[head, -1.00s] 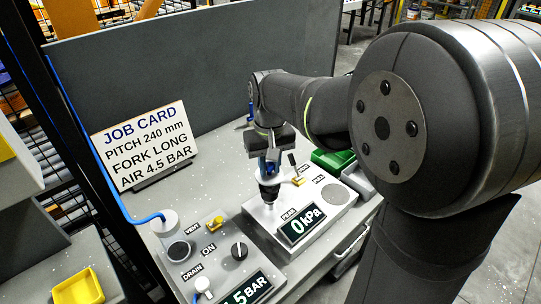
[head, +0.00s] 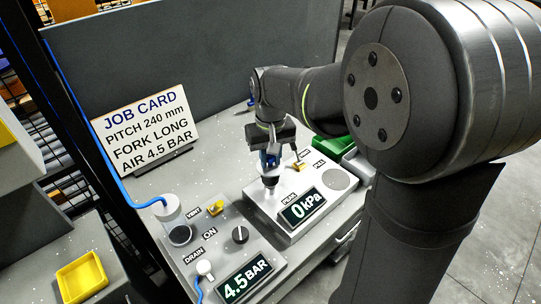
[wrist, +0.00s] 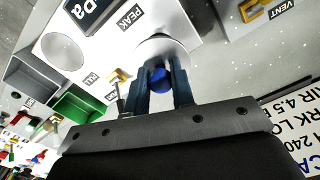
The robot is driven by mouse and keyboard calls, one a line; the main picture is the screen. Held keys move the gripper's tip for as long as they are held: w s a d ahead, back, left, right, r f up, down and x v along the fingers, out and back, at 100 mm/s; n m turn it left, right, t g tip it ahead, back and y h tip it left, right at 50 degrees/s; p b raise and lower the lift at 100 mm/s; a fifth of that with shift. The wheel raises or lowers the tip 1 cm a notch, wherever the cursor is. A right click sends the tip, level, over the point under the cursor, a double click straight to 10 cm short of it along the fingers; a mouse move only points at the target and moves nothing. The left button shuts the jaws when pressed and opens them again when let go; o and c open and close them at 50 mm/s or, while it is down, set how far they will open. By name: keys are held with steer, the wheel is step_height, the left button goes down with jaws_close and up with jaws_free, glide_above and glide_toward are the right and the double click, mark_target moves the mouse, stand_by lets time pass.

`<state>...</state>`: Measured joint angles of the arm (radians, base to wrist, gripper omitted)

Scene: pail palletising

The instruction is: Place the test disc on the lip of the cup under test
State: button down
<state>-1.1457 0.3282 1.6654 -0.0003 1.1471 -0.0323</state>
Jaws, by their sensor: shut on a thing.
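My gripper (head: 269,162) is shut on the blue knob (wrist: 160,79) of the test disc (wrist: 162,46), a pale round plate beyond the fingertips in the wrist view. In the head view my gripper points down over the dark cup (head: 270,182) at the left part of the pale tester box (head: 262,206). The disc covers the cup in the wrist view. In the head view the disc is small and partly hidden at my fingers, and I cannot tell whether it touches the cup's lip.
The tester display (head: 302,207) reads 0 kPa. The control panel in front has a black knob (head: 240,235) and a 4.5 BAR display (head: 245,278). A green bin (head: 333,147) and the job card (head: 145,130) stand nearby.

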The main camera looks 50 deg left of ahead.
mark_target(271, 157)
steer(key=shift+f, duration=0.45)
steer(key=c, duration=1.1)
jaws_free()
steer(key=shift+c, duration=0.2)
step_height(271, 157, up, 17)
steer(key=shift+r, duration=0.2)
steer(key=shift+f, duration=0.15)
step_height(271, 157, down, 17)
